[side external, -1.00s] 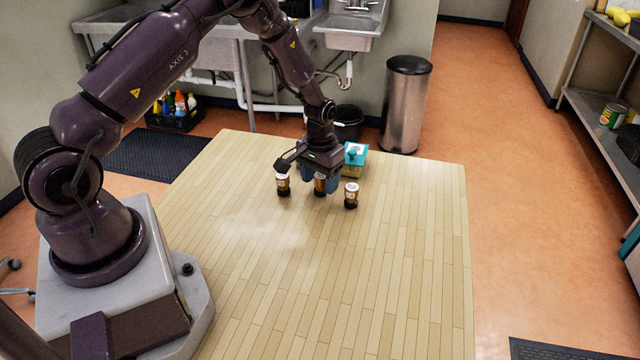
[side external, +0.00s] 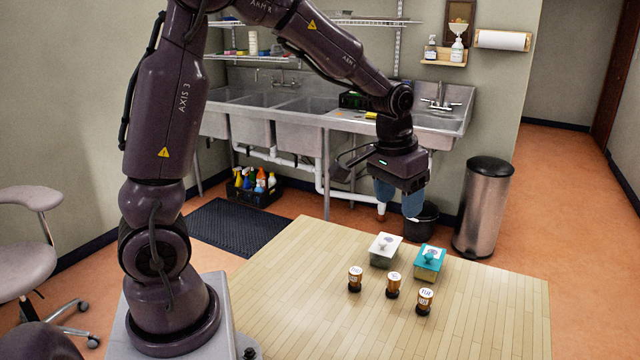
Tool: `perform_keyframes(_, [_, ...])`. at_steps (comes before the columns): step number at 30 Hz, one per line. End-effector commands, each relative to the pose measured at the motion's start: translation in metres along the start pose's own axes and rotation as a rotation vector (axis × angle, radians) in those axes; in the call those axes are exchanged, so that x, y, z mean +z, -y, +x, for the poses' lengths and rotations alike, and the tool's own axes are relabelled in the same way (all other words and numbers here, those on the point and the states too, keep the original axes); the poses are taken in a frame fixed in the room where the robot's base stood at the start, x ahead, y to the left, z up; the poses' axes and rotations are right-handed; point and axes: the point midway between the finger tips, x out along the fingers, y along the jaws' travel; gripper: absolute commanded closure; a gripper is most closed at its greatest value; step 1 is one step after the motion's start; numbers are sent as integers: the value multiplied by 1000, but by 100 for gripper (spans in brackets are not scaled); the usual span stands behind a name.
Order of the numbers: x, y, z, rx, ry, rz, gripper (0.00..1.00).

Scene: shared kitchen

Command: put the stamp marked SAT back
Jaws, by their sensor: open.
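Three small stamps with brown bodies and white lettered tops stand upright on the wooden table (side external: 300,290): a left stamp (side external: 355,279), a middle stamp (side external: 393,285) and a right stamp (side external: 425,301). Their lettering is too small to read, so I cannot tell which is marked SAT. Behind them are a white-topped box (side external: 385,250) and a teal-topped box (side external: 429,262), each with something small on top. My gripper (side external: 398,198) is open and appears empty, its blue fingers pointing down, raised well above the table and boxes.
The table's front and left parts are clear. Beyond its far edge stand a black bucket (side external: 421,222), a steel bin (side external: 484,207) and the sinks (side external: 290,120). A crate of bottles (side external: 256,188) and a dark mat (side external: 238,229) are on the floor.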

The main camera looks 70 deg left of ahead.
Motion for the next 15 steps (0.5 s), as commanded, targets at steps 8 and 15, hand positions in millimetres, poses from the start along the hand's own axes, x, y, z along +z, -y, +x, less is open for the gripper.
perform_keyframes(8, [83,-26,-93,34,-170,136,42])
perform_keyframes(15, [150,-30,-119,53,-282,227,42])
